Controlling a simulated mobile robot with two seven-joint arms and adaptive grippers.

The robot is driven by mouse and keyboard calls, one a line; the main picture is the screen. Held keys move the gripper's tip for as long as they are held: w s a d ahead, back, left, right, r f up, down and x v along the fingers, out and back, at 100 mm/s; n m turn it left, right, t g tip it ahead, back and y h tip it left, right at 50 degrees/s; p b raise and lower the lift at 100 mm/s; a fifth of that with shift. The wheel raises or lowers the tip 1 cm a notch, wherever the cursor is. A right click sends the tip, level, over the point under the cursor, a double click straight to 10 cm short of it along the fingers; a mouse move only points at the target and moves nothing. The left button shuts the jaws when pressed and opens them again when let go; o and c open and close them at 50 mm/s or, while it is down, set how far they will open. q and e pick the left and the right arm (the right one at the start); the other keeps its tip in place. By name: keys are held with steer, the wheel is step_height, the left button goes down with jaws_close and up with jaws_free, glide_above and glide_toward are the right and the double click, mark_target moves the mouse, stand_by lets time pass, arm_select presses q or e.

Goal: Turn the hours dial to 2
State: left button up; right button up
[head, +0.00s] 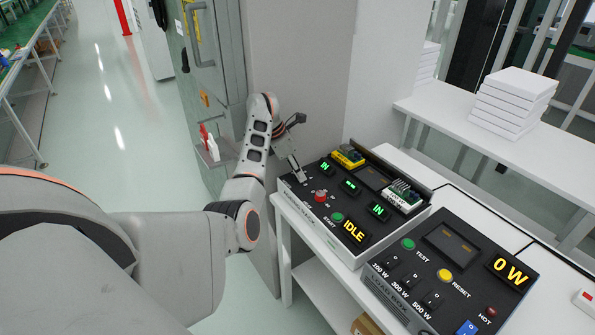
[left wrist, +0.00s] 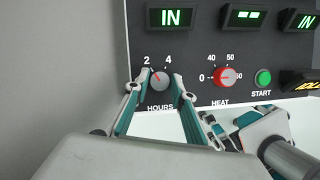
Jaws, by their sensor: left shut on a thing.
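The hours dial (left wrist: 160,82) is a small grey knob on the dark front panel of a control box. In the left wrist view the numbers 2 and 4 show above it, and its red pointer mark tilts up and left, roughly toward the 2. My left gripper (left wrist: 158,84) is shut on the dial, one finger on each side of it. In the head view my left gripper (head: 297,172) reaches down to the left end of the control box (head: 312,220), and the dial is too small or hidden there.
A red heat dial (left wrist: 224,77) and a green start button (left wrist: 263,77) sit right of the hours dial. The box's lower display (head: 353,231) reads IDLE. A second box (head: 467,262) with switches stands at right. A grey wall rises close behind my left arm.

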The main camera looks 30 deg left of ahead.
stand_by(0.4)
arm_select(q)
steer(key=o, duration=1.1)
steer(key=shift+r, duration=0.1)
steer(key=v, duration=1.1)
steer(key=shift+s+a+r, duration=0.1)
steer(key=shift+s+r, duration=0.05)
steer(key=shift+r, duration=0.25)
